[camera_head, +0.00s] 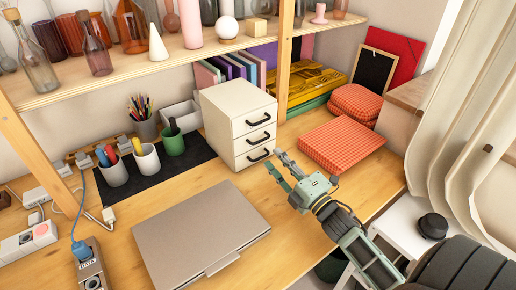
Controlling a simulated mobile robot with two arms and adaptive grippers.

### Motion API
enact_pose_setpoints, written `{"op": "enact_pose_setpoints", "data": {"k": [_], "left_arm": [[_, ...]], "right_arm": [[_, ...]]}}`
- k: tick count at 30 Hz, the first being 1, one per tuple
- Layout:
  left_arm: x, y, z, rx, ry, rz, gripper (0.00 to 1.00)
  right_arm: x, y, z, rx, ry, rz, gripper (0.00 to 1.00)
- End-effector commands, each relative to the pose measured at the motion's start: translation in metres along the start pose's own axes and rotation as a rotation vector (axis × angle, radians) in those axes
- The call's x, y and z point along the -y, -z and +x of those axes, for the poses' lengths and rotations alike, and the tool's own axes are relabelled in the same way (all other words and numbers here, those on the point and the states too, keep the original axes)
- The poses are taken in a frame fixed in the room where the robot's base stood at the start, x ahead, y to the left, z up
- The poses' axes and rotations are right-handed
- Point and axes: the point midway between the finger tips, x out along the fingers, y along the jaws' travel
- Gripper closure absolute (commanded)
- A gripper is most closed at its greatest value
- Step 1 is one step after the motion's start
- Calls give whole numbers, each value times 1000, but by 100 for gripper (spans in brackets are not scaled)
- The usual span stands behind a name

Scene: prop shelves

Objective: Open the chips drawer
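A small white drawer unit (236,108) stands on the wooden desk, with three drawers facing right. Each drawer front has a black handle: top (258,119), middle (258,138) and bottom (258,155). All three drawers look shut. I see no label that tells which one is the chips drawer. My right gripper (275,161) reaches in from the lower right. Its two fingers are apart, with nothing seen between them. The fingertips are just right of the bottom handle; I cannot tell whether they touch it. My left gripper is not in view.
A closed grey laptop (199,232) lies in front of the unit. Red checkered cloths (341,145) lie to the right. Pen cups (147,160) stand on a dark mat to the left. A shelf (175,52) with bottles hangs above, its post (285,60) behind the unit.

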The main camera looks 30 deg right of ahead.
Motion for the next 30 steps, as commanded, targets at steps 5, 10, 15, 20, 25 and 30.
{"op": "enact_pose_setpoints", "data": {"k": [5, 10, 15, 20, 25, 30], "left_arm": [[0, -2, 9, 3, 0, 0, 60], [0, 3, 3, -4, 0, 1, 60], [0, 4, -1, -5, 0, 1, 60], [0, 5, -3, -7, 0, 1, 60], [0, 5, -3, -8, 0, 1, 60], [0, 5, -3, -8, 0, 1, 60]], "right_arm": [[9, 0, 5, -1, -2, 0, 75], [5, 0, 31, -2, -4, -1, 75], [6, 0, 58, 0, -2, 0, 75], [8, 0, 72, -1, 0, 0, 75], [8, 0, 77, -1, 0, -1, 75], [8, 0, 77, -1, 0, 0, 75]]}}
